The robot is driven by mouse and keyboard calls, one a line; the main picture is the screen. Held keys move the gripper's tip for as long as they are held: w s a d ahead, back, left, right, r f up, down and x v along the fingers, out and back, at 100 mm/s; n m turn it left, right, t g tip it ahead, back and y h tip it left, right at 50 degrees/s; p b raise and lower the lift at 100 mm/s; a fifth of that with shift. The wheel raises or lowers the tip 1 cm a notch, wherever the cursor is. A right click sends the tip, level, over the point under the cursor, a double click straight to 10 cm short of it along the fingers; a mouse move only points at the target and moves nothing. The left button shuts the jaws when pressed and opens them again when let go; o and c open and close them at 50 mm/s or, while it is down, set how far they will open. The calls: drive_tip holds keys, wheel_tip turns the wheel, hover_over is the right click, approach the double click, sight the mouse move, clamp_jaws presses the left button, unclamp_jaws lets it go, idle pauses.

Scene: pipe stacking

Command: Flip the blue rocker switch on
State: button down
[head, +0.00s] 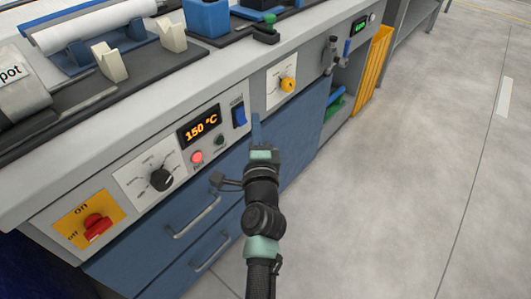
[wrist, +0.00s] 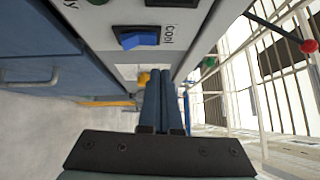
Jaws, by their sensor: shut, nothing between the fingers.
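The blue rocker switch (head: 239,115) is set in the front panel of the bench, right of the 150 °C display. It also shows in the wrist view (wrist: 138,39), in a white plate beside a label that reads "cool". My gripper (head: 256,122) is shut and empty, with its narrow blue fingers together. In the head view the fingertips appear just right of the switch. In the wrist view my fingers (wrist: 164,74) point away from the camera, and the switch lies up and left of them. I see no contact with the switch.
The panel also holds an orange display (head: 199,126), a red light (head: 197,157), a green button (head: 218,140), a black knob (head: 162,180), a red rotary switch (head: 97,227) and a yellow knob (head: 288,85). Drawer handles (head: 196,217) stick out below. The floor at right is clear.

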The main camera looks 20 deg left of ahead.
drive_tip(key=r+p+v, duration=0.1)
drive_tip(key=r+v, duration=0.1)
drive_tip(key=v, duration=0.7)
drive_tip(key=shift+s+d, duration=0.2)
drive_tip(key=shift+s, duration=0.25)
drive_tip(key=shift+r, duration=0.1)
drive_tip(key=w+d+r+n+t, duration=0.15)
drive_tip(key=r+n, duration=0.25)
drive_tip(key=r, duration=0.7)
drive_tip(key=d+r+n+t, duration=0.3)
drive_tip(key=r+n, duration=0.2)
drive_tip(key=r, duration=0.7)
drive_tip(key=s+d+r+n+t+h+p, duration=0.1)
drive_tip(key=s+d+r+n+t+h, duration=0.2)
drive_tip(key=r, duration=0.6)
drive_tip(key=s+d+r+t+h+p, duration=0.1)
drive_tip(key=s+d+r+h, duration=0.25)
drive_tip(key=s+r, duration=0.35)
drive_tip(key=s+d+r+n+t+h+p, duration=0.1)
drive_tip(key=s+d+r+n+t+h, duration=0.3)
drive_tip(key=r, duration=0.6)
wheel_tip(320, 180, up, 32)
drive_tip(key=w+m+g+y+p, duration=0.1)
drive_tip(key=m+g+y+p, duration=0.1)
drive_tip(key=p, duration=3)
drive_tip(key=shift+w+p, duration=0.3)
drive_tip(key=shift+p, duration=0.1)
